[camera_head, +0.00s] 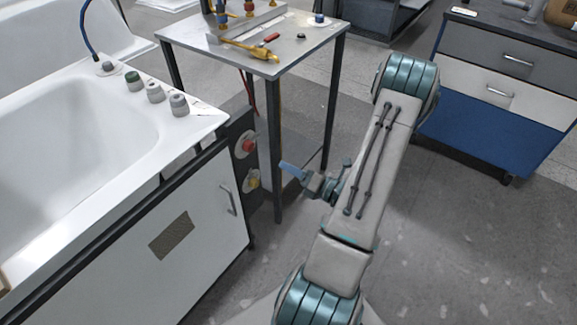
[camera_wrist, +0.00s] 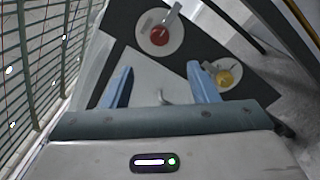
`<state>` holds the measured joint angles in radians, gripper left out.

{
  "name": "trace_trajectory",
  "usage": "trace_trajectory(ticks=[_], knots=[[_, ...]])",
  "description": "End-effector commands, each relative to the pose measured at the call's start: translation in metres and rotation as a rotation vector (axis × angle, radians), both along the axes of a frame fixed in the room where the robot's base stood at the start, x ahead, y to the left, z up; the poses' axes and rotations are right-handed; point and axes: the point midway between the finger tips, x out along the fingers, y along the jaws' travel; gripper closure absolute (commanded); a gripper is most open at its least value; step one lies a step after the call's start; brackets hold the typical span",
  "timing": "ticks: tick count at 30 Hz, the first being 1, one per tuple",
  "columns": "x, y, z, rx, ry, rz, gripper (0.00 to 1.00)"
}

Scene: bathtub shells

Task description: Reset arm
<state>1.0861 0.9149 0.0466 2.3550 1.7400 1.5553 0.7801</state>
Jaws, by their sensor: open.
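My arm reaches up and folds back down in the middle of the head view. My gripper (camera_head: 285,168) points left there, toward the end panel of the white bathtub unit, low beside the metal table. In the wrist view my gripper (camera_wrist: 160,85) shows two blue fingers spread apart with nothing held between them. Beyond the fingers are a red knob (camera_wrist: 159,35) and a yellow knob (camera_wrist: 226,77) on the dark panel. The gap to the panel is hard to judge. Part of the gripper is hidden behind my arm in the head view.
The white bathtub (camera_head: 70,150) with several knobs on its rim stands at left. A metal table (camera_head: 300,40) holds a brass tool (camera_head: 250,48) and fittings. A blue and grey drawer cabinet (camera_head: 500,90) stands at right. The floor at lower right is clear.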

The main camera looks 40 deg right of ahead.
Motion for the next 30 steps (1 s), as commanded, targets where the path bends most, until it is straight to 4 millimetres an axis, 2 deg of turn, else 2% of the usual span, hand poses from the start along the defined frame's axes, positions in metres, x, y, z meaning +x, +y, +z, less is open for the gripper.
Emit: trace_trajectory(ticks=[12,16,20,23,27,30], knots=[[0.001,0.001,0.001,-0.002,0.000,0.004,0.46],[0.005,0.015,0.017,-0.053,-0.012,0.074,0.46],[0.010,0.056,0.055,-0.197,-0.050,0.270,0.46],[0.006,0.096,0.087,-0.351,-0.097,0.471,0.46],[-0.010,0.146,0.124,-0.577,-0.182,0.749,0.46],[-0.026,0.175,0.147,-0.743,-0.256,0.941,0.46]])
